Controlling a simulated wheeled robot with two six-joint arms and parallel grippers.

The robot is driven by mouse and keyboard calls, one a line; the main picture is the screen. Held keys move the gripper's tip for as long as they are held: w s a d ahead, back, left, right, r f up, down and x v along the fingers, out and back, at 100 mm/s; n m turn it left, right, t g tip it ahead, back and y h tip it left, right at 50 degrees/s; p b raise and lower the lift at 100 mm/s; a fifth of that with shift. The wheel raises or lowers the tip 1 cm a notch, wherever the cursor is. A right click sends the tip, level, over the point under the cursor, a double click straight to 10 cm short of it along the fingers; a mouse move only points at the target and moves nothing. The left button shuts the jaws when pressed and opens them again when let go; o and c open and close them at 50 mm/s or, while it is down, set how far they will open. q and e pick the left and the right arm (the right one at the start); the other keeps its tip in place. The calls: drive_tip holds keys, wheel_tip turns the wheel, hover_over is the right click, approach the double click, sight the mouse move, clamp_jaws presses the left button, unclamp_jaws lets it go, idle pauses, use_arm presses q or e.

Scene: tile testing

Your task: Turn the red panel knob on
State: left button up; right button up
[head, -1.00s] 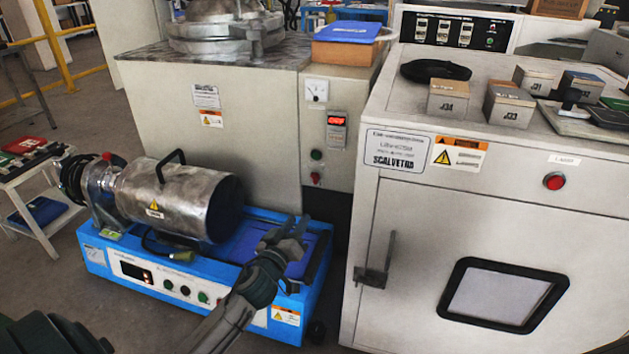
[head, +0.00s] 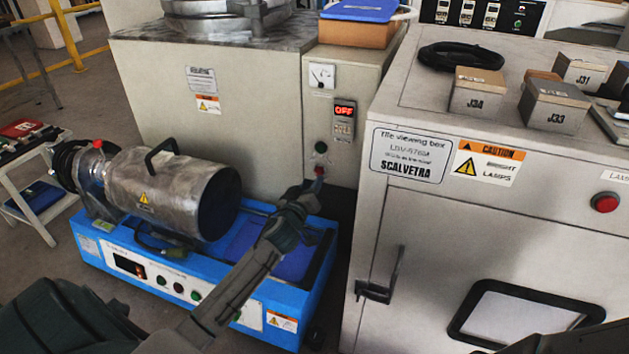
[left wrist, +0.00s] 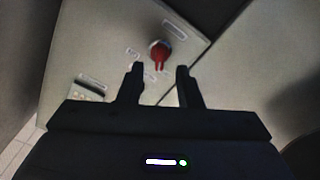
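The red panel knob (head: 319,171) is on the lower front of the grey cabinet's narrow control panel, below a green button (head: 321,148) and a lit display reading OFF (head: 344,111). My left gripper (head: 308,187) is just in front of and below the knob and partly overlaps it in the head view. In the left wrist view, the red knob (left wrist: 160,53) lies just beyond and between the two fingertips (left wrist: 160,70). The fingers are apart with nothing between them. Its handle points down toward the gripper.
The tile viewing box (head: 400,219) stands close on the right, with a door handle on its front. A blue machine (head: 200,270) with a metal cylinder (head: 165,190) sits below and left. A narrow dark gap separates the cabinet from the viewing box.

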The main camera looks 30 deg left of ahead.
sight(319, 172)
use_arm(q)
drive_tip(key=shift+x, duration=1.5)
clamp_jaws()
